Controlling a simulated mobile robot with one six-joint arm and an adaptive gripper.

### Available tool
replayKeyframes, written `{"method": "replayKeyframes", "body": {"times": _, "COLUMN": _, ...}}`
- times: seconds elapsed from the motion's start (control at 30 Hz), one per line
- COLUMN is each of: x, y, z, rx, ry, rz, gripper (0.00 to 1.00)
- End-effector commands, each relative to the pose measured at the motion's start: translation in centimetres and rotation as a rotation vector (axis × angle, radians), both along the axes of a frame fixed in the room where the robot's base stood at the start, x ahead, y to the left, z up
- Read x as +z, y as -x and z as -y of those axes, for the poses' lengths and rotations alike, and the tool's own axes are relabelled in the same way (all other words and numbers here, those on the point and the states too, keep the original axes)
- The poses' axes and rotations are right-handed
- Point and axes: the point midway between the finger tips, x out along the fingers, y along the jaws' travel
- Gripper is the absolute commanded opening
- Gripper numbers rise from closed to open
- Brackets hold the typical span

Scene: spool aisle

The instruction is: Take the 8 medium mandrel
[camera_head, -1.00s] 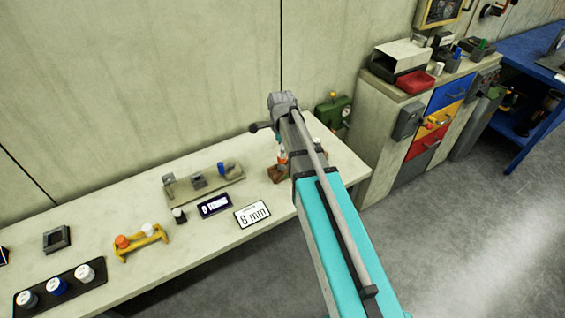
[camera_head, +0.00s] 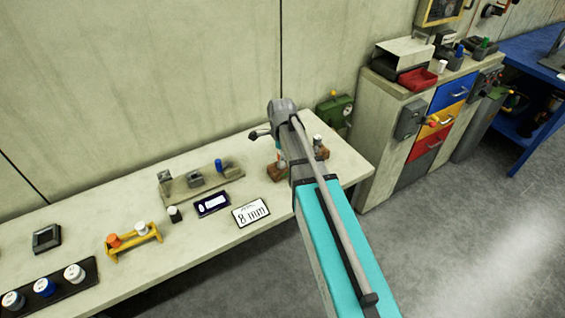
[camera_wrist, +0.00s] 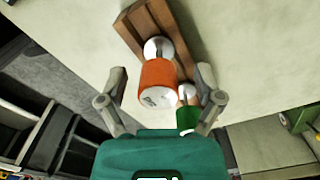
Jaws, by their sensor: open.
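A wooden rack (camera_wrist: 137,20) lies on the pale bench in the wrist view. It holds an orange-capped mandrel (camera_wrist: 158,82) with a silver base, and a green-capped one (camera_wrist: 187,115) beside it with a silver part behind. Small marks on the orange cap are too small to read, so I cannot tell which is the 8 medium mandrel. My gripper (camera_wrist: 161,72) is open, its fingers either side of the orange cap, the green one near the right finger. In the head view the rack (camera_head: 270,172) is partly hidden behind my arm.
On the bench (camera_head: 200,250) stand a grey fixture block (camera_head: 178,190), a yellow holder (camera_head: 122,250) with orange and white caps, and a black tray (camera_head: 75,290) with several caps. A drawer cabinet (camera_head: 375,140) stands right of the bench. The floor in front is clear.

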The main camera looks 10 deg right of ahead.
Motion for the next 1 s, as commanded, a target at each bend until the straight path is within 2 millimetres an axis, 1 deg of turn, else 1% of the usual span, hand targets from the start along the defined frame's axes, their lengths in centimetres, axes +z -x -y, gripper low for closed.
{"method": "replayKeyframes", "body": {"times": 0.03, "x": -0.36, "y": 0.00, "z": -0.01, "rx": 0.000, "ry": 0.000, "rz": 0.000, "gripper": 0.85}}
{"method": "replayKeyframes", "body": {"times": 0.1, "x": -0.43, "y": 0.00, "z": -0.01, "rx": 0.000, "ry": 0.000, "rz": 0.000, "gripper": 0.85}}
{"method": "replayKeyframes", "body": {"times": 0.7, "x": -0.37, "y": -0.01, "z": -0.04, "rx": 0.001, "ry": 0.000, "rz": 0.000, "gripper": 0.85}}
{"method": "replayKeyframes", "body": {"times": 0.77, "x": -0.37, "y": -0.01, "z": -0.04, "rx": 0.001, "ry": 0.000, "rz": 0.000, "gripper": 0.73}}
{"method": "replayKeyframes", "body": {"times": 0.8, "x": -0.37, "y": -0.01, "z": -0.04, "rx": 0.001, "ry": 0.000, "rz": 0.000, "gripper": 0.66}}
{"method": "replayKeyframes", "body": {"times": 0.97, "x": -0.37, "y": -0.01, "z": -0.05, "rx": 0.001, "ry": 0.000, "rz": 0.000, "gripper": 0.36}}
{"method": "replayKeyframes", "body": {"times": 1.0, "x": -0.38, "y": -0.01, "z": -0.05, "rx": 0.001, "ry": 0.000, "rz": 0.000, "gripper": 0.29}}
